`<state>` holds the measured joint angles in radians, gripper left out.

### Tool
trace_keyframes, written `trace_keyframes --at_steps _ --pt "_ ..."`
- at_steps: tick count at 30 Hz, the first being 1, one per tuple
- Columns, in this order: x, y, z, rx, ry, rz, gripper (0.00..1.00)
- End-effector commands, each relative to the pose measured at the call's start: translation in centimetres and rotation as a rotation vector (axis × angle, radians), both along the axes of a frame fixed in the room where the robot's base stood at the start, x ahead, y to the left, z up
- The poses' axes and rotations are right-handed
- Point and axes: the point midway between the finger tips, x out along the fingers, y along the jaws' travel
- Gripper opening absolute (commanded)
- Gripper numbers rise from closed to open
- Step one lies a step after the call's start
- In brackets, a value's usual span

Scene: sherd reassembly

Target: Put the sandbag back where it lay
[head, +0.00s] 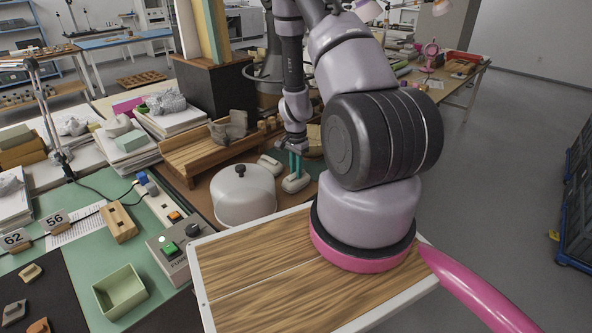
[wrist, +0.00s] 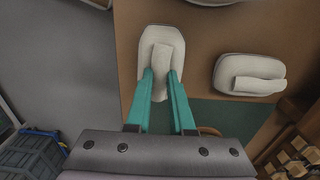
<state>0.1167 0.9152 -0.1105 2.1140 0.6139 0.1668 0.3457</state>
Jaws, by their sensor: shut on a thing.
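A pale grey sandbag (head: 296,183) with a raised ridge along its top is under my gripper (head: 295,158), over the brown board (head: 221,172). In the wrist view the teal fingertips (wrist: 161,76) are shut on the ridge of this sandbag (wrist: 149,42). I cannot tell whether its underside touches the board. A second, similar sandbag (head: 269,164) lies apart from it on the board, and it also shows in the wrist view (wrist: 240,69) to the right, with nothing holding it.
A white domed cover with a dark knob (head: 242,195) stands close left of the held sandbag. A wooden stepped rack (head: 190,155) with a grey sherd piece (head: 236,125) is behind. A control box (head: 172,250) and a green open box (head: 120,292) are at the left.

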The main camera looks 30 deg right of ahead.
Motion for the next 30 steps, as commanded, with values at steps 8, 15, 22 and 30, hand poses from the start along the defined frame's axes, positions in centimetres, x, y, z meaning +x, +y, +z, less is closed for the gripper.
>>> trace_keyframes --at_steps 8,15,22,30 --pt "0.0 0.0 -0.1 0.0 0.0 0.0 0.51" --pt "0.0 0.0 0.2 0.0 0.0 0.0 0.51" --pt "0.2 0.0 4.0 -0.001 -0.005 0.002 0.51" --pt "0.1 0.0 9.6 -0.001 -0.004 0.003 0.51"
